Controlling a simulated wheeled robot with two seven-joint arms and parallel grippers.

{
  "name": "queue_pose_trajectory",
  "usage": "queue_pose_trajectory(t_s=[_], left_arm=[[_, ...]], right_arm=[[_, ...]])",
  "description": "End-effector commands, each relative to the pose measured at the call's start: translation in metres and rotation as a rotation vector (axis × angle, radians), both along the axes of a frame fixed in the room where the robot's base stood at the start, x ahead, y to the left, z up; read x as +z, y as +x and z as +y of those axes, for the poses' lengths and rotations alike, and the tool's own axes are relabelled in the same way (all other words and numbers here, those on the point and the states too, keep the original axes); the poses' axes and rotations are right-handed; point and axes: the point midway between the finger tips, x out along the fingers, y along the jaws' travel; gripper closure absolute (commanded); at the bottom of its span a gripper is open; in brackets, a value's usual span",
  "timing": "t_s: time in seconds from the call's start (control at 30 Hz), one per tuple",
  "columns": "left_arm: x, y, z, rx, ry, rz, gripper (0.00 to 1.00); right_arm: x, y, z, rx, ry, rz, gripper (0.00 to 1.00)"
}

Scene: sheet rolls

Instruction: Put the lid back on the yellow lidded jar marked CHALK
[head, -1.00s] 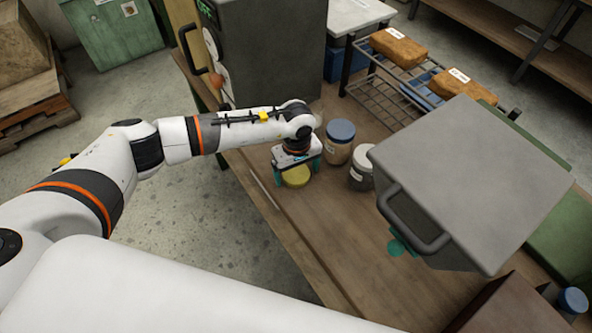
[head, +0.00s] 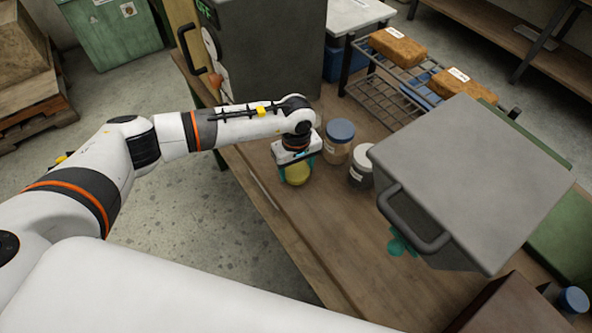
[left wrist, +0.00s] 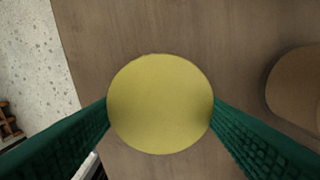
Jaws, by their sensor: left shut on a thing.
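My left gripper (head: 296,163) points down over the wooden bench and is shut on a round yellow piece (head: 297,176), which looks like the yellow lid. In the left wrist view the plain yellow disc (left wrist: 160,104) sits between the two green fingers, which touch it on opposite sides. The disc hides what is directly under it, so I cannot tell whether it is on a jar. No CHALK marking is readable.
A blue-lidded jar (head: 340,138) and a smaller pale jar (head: 361,166) stand close right of my left gripper. A wire rack (head: 385,91) is behind. Bare bench lies in front.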

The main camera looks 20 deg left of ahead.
Motion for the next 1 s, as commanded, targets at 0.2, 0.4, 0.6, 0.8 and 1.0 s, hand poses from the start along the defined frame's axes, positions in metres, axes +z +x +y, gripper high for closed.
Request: queue_pose_trajectory(t_s=[0.2,0.4,0.6,0.8,1.0], left_arm=[[0.043,0.001,0.000,-0.002,-0.001,-0.006,0.56],[0.075,0.000,0.000,-0.001,0.000,-0.003,0.56],[0.087,0.000,0.000,-0.001,0.001,-0.001,0.56],[0.087,0.000,0.000,-0.001,0.001,-0.001,0.56],[0.089,-0.004,0.003,-0.026,0.000,-0.001,0.56]], right_arm=[[-0.013,0.000,0.002,0.000,0.002,-0.001,0.64],[-0.020,0.001,0.002,0.000,0.003,0.000,0.64],[-0.021,0.001,0.002,0.000,0.003,0.000,0.64],[-0.020,0.001,0.002,0.000,0.003,0.000,0.64],[-0.020,0.001,0.002,0.000,0.002,-0.001,0.64]])
